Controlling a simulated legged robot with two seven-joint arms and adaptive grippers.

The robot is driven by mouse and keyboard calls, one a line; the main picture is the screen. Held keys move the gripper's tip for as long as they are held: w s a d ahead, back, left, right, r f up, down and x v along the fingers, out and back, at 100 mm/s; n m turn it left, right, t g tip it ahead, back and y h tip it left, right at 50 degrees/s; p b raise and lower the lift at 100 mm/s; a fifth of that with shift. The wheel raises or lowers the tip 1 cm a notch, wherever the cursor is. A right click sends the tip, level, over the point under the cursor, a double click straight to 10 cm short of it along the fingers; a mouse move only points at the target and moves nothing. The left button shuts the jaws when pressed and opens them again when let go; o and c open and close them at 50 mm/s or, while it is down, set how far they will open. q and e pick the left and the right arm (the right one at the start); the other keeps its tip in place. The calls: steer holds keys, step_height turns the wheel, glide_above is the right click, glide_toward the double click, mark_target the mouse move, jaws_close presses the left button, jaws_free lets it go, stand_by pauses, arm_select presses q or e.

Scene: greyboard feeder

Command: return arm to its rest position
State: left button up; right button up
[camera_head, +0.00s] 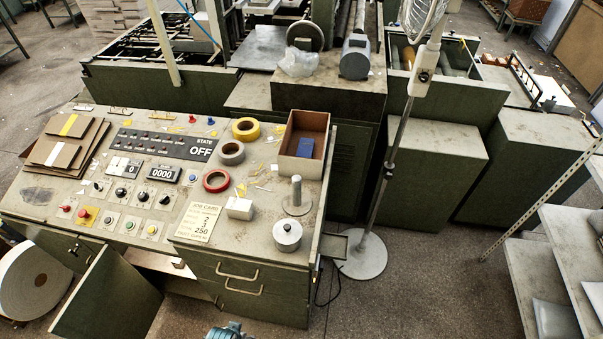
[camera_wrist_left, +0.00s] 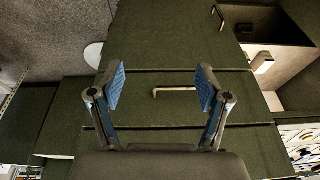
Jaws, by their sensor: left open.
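My left gripper (camera_wrist_left: 160,90) is open in the left wrist view, with its blue pads apart and nothing between them. It faces the green drawer fronts (camera_wrist_left: 180,95) of the console; a drawer handle (camera_wrist_left: 175,90) lies beyond the fingers. In the head view only a blue and grey piece (camera_head: 229,331), which looks like my gripper, shows at the bottom edge, in front of the drawers. My right gripper is in neither view.
The console (camera_head: 240,248) carries buttons, tape rolls, a job card (camera_head: 198,220) and an open box (camera_head: 304,146). Its cabinet door (camera_head: 108,298) hangs open at lower left. A fan stand (camera_head: 363,256) is right of it.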

arm_select(q)
steer(key=s+f+g+b, duration=0.1)
steer(key=s+f, duration=0.2)
steer(key=f, duration=0.8)
steer(key=s+f, duration=0.3)
steer(key=f, duration=0.9)
steer(key=s+a+f+g+b, duration=0.1)
steer(key=s+a+f, duration=0.2)
steer(key=s+f, duration=0.9)
steer(key=s, duration=0.3)
steer(key=shift+a, duration=0.15)
